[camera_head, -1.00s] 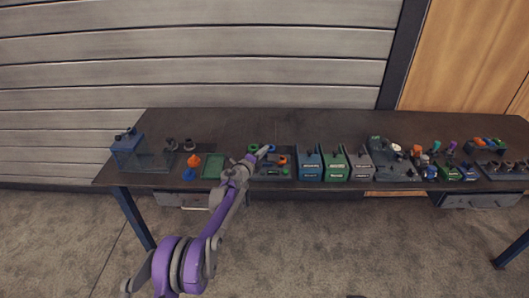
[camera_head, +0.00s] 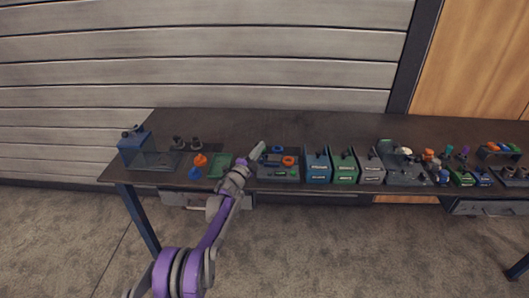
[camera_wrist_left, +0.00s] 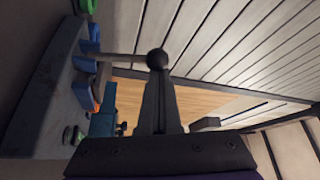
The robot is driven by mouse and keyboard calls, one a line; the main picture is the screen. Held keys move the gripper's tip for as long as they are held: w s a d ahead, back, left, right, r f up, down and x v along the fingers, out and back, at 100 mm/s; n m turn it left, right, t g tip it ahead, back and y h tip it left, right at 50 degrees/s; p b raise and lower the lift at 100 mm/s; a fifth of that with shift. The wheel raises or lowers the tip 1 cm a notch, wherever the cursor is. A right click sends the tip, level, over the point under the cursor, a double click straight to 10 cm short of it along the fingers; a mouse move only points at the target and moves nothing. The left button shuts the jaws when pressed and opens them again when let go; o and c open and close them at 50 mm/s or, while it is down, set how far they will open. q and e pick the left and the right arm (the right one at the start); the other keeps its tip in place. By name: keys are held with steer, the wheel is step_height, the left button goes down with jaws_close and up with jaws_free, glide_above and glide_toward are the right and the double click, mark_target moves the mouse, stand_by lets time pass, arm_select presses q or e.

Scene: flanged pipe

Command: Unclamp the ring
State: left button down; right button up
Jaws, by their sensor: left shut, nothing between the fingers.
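A dark fixture board (camera_head: 265,178) lies near the table's front edge. On it are a blue part (camera_head: 277,149), an orange ring-like part (camera_head: 288,161) and a small green part (camera_head: 281,174). The left wrist view shows the board (camera_wrist_left: 40,110) from the side, with blue parts (camera_wrist_left: 86,62) on it. A pale rod (camera_wrist_left: 122,57) runs from them to a dark ball (camera_wrist_left: 158,60). My left gripper (camera_head: 257,151) is shut at the board's left end. In the wrist view its fingertips (camera_wrist_left: 157,75) are at the ball; I cannot tell whether they touch. My right gripper is out of view.
A green tray (camera_head: 219,166) and orange and blue cones (camera_head: 199,160) lie left of the board. Blue, green and grey bins (camera_head: 344,166) stand close on its right. The table's back strip (camera_head: 230,122) is clear.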

arm_select(q)
steer(key=shift+a+f+n+t+b, duration=0.15)
steer(key=shift+a+n+t+b, duration=0.15)
steer(key=shift+a+n+b, duration=0.35)
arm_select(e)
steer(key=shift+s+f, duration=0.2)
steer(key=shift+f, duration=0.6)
arm_select(q)
steer(key=shift+a, duration=0.25)
steer(key=s+b, duration=0.1)
steer(key=s, duration=0.8)
steer(key=shift+s+a+f, duration=0.2)
steer(key=shift+a, duration=0.15)
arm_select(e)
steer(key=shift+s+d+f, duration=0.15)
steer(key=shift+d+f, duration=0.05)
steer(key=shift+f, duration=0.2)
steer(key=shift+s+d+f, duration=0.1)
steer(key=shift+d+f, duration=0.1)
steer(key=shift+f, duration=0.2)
